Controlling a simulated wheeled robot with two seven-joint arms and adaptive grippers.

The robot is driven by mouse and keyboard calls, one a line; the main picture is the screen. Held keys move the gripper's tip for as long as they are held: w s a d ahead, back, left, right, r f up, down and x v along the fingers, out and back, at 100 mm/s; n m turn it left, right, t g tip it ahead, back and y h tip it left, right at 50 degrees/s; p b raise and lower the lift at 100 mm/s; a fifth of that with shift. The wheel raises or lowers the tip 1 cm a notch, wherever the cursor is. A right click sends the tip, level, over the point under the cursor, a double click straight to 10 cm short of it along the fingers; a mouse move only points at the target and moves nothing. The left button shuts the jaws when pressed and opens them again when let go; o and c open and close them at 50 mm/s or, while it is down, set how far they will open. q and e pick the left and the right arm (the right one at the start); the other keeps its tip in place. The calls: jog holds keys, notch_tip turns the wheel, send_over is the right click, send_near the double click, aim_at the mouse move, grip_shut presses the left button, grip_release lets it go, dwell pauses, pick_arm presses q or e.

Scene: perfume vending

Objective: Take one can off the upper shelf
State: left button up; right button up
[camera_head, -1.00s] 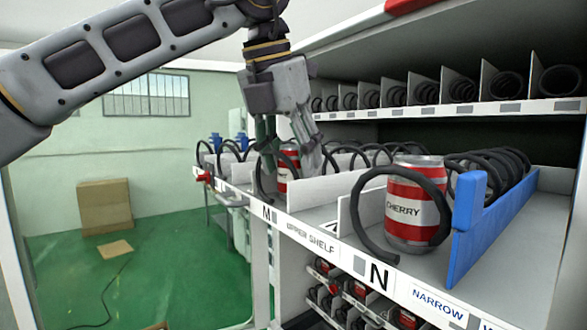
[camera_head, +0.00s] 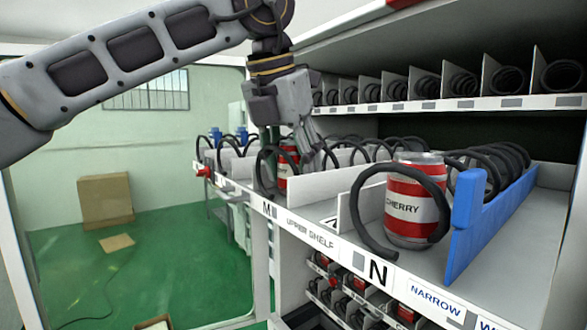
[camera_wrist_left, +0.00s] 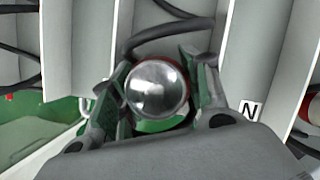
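A red-and-white can (camera_head: 288,163) stands upright in the M lane of the upper shelf, partly hidden by my fingers and a black coil. In the wrist view its silver top (camera_wrist_left: 157,91) lies between the fingers. My left gripper (camera_head: 292,158) points down, with one finger on each side of this can. The fingers look open; I cannot tell whether either touches the can. A second red-and-white can (camera_head: 412,208), marked CHERRY, stands upright in the N lane inside a black coil. The upper shelf's front edge (camera_head: 328,243) carries the lane letters. My right gripper is out of view.
White dividers (camera_head: 345,208) flank the lanes, and a blue divider (camera_head: 468,228) stands right of N. Black coils (camera_head: 500,165) lie behind. A higher shelf (camera_head: 455,105) with coils is above. More cans sit on a lower shelf (camera_head: 350,288). Open floor (camera_head: 180,270) lies left.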

pick_arm(q)
jog(key=shift+r, duration=0.15)
jog(key=shift+r, duration=4.85)
